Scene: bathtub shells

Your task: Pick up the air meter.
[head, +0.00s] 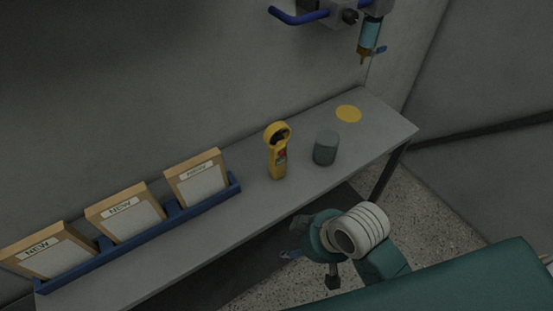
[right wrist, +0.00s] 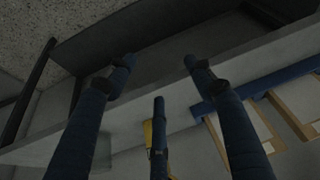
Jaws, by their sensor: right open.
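The air meter (head: 279,160) is yellow, with a round ring head and a small dark and red panel. It stands upright on the grey shelf (head: 235,225), close to the wall. In the right wrist view, a yellow strip of the air meter (right wrist: 148,134) shows beside my lower middle finger, which hides much of it. My right gripper (head: 307,254) is in front of the shelf's front edge, apart from the air meter. Its three blue fingers are spread and empty in the right wrist view (right wrist: 159,74). My left gripper is not in view.
A dark grey cylinder (head: 325,148) stands just right of the air meter. A yellow disc (head: 348,114) lies farther right. A blue rack (head: 150,233) with three framed "NEW" cards fills the left part of the shelf. A blue pipe fitting (head: 300,17) hangs on the wall above.

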